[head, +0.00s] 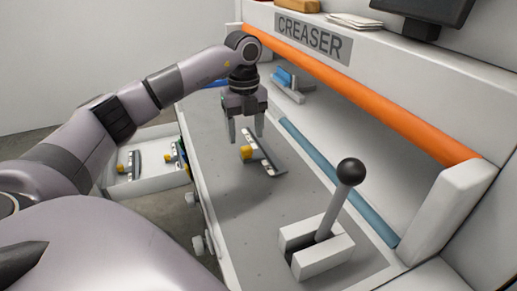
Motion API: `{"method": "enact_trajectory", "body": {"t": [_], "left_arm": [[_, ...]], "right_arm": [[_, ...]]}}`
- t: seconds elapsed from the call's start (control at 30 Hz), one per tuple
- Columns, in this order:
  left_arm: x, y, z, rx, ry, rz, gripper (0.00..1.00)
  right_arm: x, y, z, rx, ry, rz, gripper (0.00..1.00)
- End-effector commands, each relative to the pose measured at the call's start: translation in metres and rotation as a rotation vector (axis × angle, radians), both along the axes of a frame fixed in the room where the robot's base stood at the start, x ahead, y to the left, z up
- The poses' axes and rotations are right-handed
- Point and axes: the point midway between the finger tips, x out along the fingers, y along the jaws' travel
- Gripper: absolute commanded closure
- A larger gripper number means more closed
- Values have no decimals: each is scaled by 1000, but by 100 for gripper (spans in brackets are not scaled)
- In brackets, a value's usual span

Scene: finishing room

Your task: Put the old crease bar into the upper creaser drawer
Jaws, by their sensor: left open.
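A crease bar (268,158), dark grey with a pale marked strip and a yellow knob at its left side, lies on the grey bed of the creaser. I cannot tell from its look whether it is the old one. My left gripper (246,138) points down over the bar's far end with its fingers apart and nothing between them. Whether the fingertips reach the bar's height is unclear. An open white drawer (150,187) stands out at the left of the creaser and holds a bar with a yellow knob (130,165) and another partly hidden coloured piece. My right gripper is out of view.
A lever with a black ball (350,172) rises from a white block on the near bed. A blue-handled bar (287,84) sits at the far back. An orange rail (360,92) runs above the bed. White knobs (197,246) stick out of the creaser's left side.

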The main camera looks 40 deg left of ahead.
Motion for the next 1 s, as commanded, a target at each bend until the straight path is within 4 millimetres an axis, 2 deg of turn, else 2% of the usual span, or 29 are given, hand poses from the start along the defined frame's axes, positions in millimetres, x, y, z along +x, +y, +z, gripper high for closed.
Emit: {"method": "enact_trajectory", "body": {"t": [0.2, 0.5, 0.57, 0.7, 1.0], "left_arm": [[-3, 0, -30, 1, 2, -1, 38], [-3, 0, -37, 0, -1, -3, 38], [-3, 0, -36, 0, -1, -3, 55], [-2, 0, -36, -1, -2, -3, 100], [-2, -1, -35, -1, -3, -3, 100]], "right_arm": [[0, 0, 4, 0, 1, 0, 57], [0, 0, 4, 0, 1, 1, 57], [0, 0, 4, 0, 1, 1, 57], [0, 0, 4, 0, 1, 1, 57], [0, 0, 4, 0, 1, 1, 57]]}}
